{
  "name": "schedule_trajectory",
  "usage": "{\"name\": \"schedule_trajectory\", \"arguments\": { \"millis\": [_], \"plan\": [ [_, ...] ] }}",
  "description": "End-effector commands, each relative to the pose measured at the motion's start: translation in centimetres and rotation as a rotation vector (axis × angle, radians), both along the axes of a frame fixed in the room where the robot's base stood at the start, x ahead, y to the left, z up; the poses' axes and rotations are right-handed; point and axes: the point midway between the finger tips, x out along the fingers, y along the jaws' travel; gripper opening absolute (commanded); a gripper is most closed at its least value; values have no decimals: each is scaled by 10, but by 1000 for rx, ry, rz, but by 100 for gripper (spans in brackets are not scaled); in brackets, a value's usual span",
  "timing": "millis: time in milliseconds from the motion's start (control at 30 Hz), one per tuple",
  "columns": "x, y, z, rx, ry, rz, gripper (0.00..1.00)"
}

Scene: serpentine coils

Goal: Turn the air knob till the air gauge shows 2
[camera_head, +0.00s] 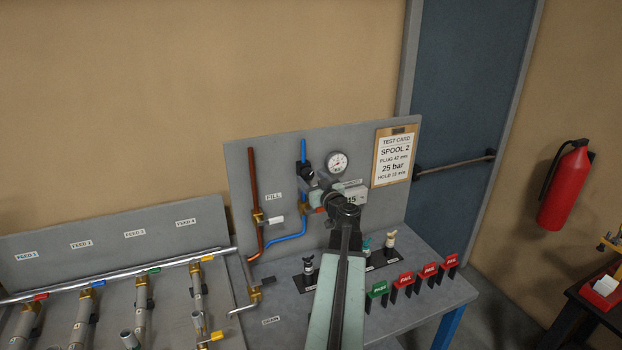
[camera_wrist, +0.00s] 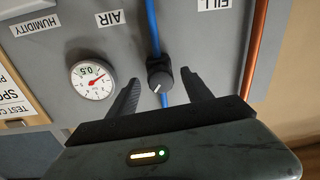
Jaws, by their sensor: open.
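The air knob (camera_wrist: 159,81) is black with a white pointer line and sits on the blue pipe (camera_wrist: 153,32) in the wrist view. The AIR label (camera_wrist: 110,18) appears upside down beside it. My gripper (camera_wrist: 159,77) is open, with one finger on each side of the knob and a visible gap to each. The round white air gauge (camera_wrist: 93,80) has a red needle; its exact reading is too small to tell. In the head view the gauge (camera_head: 337,162) is on the grey panel, just above my gripper (camera_head: 313,188). My wrist and gripper hide much of the knob area there.
A copper pipe (camera_wrist: 258,58) runs beside the FILL label. The test card (camera_head: 394,157) hangs right of the gauge. Below, the bench holds small valves and several green and red tags (camera_head: 404,281). A humidity display (camera_head: 350,197) is partly behind my arm.

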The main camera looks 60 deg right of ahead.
Motion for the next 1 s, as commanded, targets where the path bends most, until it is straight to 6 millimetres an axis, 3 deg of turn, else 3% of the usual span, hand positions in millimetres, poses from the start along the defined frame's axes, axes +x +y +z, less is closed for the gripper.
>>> {"name": "schedule_trajectory", "arguments": {
  "millis": [100,333,533,1000],
  "plan": [
    [11,-8,0,0,0,-1,58],
    [11,-8,0,0,0,-1,55],
    [10,-8,0,0,0,-2,0],
    [10,-8,-1,90,-65,-2,0]
  ]
}}
